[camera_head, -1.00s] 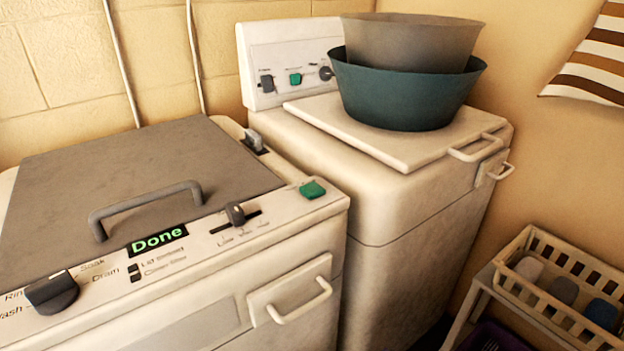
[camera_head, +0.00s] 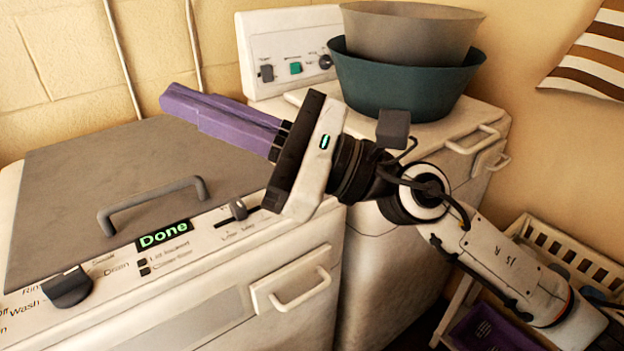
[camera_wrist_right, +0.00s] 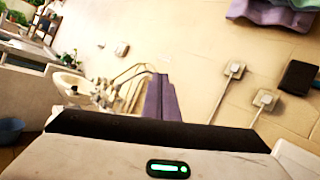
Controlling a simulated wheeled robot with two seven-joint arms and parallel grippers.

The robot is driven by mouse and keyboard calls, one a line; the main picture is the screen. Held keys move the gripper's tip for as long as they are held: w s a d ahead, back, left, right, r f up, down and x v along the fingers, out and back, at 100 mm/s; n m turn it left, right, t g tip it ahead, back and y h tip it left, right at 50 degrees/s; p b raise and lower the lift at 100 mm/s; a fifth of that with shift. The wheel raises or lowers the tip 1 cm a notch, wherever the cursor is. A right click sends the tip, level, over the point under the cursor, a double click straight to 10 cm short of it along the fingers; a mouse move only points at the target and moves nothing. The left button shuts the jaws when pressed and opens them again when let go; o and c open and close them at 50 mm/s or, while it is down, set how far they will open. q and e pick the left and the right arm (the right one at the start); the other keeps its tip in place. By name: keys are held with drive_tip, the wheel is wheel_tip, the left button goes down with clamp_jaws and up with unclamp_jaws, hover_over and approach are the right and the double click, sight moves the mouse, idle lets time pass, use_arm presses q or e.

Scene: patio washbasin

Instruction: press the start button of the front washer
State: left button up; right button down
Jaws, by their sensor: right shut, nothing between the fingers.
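The front washer (camera_head: 210,290) stands at the lower left of the head view, with a grey lid, a "Done" display (camera_head: 163,236), a dial (camera_head: 67,288) and a slider (camera_head: 238,209). Its green button, at the panel's right end, is hidden behind my right gripper. My right gripper (camera_head: 168,97) is shut and empty, its purple fingers pointing left above the lid. The fingers also show in the right wrist view (camera_wrist_right: 161,98). A second washer (camera_head: 395,240) behind has a smaller green button (camera_head: 295,68). My left gripper is not in view.
A grey basin (camera_head: 410,35) sits in a teal basin (camera_head: 405,85) on the second washer's lid. The front washer has a raised lid handle (camera_head: 150,203) and a front handle (camera_head: 300,289). A slatted crate (camera_head: 540,240) stands at lower right, partly behind my arm.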

drive_tip(key=w+d+f+n+h, duration=0.1)
drive_tip(key=w+f+n+h, duration=0.3)
drive_tip(key=f+n+h, duration=0.6)
drive_tip(key=w+d+r+n+t+h, duration=0.3)
drive_tip(key=w+d+n+h, duration=0.2)
drive_tip(key=w+d, duration=0.4)
drive_tip(key=shift+w+d+r+t+h, duration=0.3)
drive_tip(key=shift+d+h, duration=0.1)
drive_tip(key=shift+d, duration=0.85)
drive_tip(key=shift+s, duration=0.1)
